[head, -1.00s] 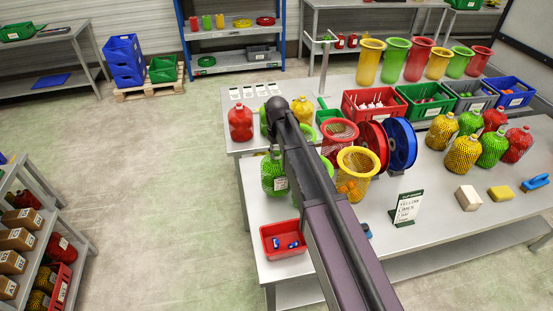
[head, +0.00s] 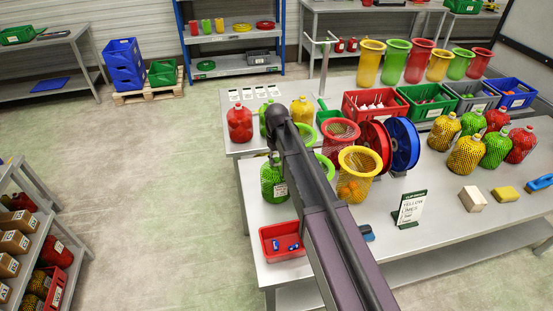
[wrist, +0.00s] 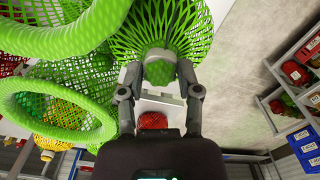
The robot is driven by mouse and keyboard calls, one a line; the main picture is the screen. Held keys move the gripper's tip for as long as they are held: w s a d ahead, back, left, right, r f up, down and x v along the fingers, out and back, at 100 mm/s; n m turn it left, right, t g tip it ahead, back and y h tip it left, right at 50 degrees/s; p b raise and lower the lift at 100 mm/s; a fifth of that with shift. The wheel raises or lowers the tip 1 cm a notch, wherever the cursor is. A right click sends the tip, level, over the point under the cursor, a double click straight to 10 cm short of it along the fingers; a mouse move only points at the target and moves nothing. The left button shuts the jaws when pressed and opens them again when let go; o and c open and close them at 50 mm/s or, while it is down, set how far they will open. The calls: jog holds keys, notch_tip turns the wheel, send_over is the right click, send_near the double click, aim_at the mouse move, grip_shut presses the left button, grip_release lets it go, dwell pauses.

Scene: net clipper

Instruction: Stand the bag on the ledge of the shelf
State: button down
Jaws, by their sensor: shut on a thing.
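My gripper (wrist: 160,85) is shut on the narrow neck of a green net bag (wrist: 175,30) in the wrist view. My arm hides most of the gripper there. A shelf (head: 40,240) stands at the lower left with boxes and net bags; I cannot tell which edge is the ledge.
The table (head: 330,255) carries a red tray (head: 268,253), green and yellow net tubes, reels, crates and several filled bags. A red bag (head: 239,124) stands at its back left. Open floor (head: 150,200) lies between table and shelf. Blue crates (head: 122,65) stand on a pallet behind.

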jog(key=shift+f, duration=0.15)
jog(key=shift+c, duration=1.5)
grip_release()
jog(key=shift+r, duration=0.2)
notch_tip(320, 180, up, 12)
jog(key=p, duration=1.2)
jog(key=s+d+m, duration=0.7)
jog(key=s+d, duration=1.3)
jog(key=d, duration=0.2)
jog(key=shift+s+d, duration=0.3)
jog(key=shift+s, duration=0.1)
